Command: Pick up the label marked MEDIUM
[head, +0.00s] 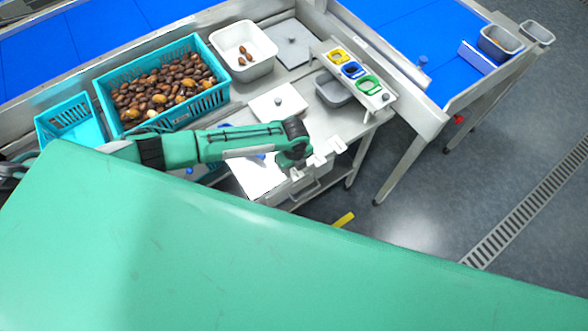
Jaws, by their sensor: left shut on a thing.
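My left gripper (318,160) is over the front right corner of the steel table, above a drawer front with a handle (309,192). Small white pieces show at its fingers. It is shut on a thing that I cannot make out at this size. No label with the readable word MEDIUM shows. A sloped white rack (374,103) behind and right of the gripper holds a yellow piece (338,56), a blue piece (353,70) and a green piece (369,85), apart from the gripper. My right gripper is not in view.
A teal crate of dates (215,93) and a white tub (262,68) with a few dates stand at the back left. A grey bin (331,92) sits beside the rack. Blue conveyors (385,30) run behind and right. Open floor (430,190) lies right of the table.

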